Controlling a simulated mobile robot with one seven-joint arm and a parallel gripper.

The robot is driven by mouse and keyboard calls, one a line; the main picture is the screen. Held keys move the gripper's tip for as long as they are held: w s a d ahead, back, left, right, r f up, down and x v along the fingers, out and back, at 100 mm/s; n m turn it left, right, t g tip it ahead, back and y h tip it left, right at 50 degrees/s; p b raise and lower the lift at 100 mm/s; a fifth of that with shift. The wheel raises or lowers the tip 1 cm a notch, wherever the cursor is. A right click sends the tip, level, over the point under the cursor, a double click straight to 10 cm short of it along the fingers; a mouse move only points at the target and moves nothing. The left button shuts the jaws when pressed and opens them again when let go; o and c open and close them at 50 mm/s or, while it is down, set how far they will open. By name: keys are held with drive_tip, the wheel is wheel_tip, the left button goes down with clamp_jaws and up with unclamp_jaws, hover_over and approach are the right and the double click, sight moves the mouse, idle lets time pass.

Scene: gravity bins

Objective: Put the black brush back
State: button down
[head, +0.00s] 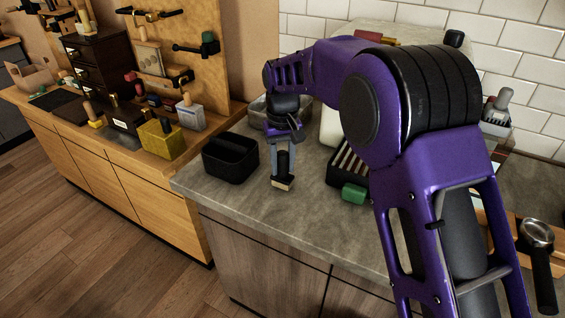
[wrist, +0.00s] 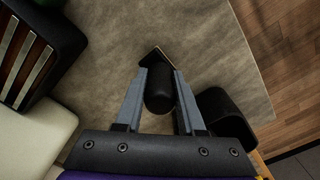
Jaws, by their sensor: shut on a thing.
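The black brush (head: 283,163) has a dark rounded handle and a pale bristle end pointing down. My gripper (head: 283,150) is shut on its handle, over the front left part of the grey counter. In the wrist view the brush handle (wrist: 160,95) is between the two grey fingers of my gripper (wrist: 160,75), with the brush head partly visible beyond. I cannot tell whether the bristles touch the counter. A black open-topped holder (head: 230,160) stands just left of the brush, apart from it; it also shows in the wrist view (wrist: 225,115).
A black slotted tray (head: 346,168) and a green block (head: 354,193) lie to the right. A grey bin (head: 258,112) and a white container (head: 330,127) stand behind. The counter's front edge is close. A wooden bench (head: 110,150) with tools stands left.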

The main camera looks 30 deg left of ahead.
drive_tip(key=shift+f, duration=0.2)
drive_tip(key=shift+c, duration=2.2)
unclamp_jaws()
wheel_tip(320, 180, up, 17)
drive_tip(key=p, duration=0.2)
drive_tip(key=shift+r, duration=0.2)
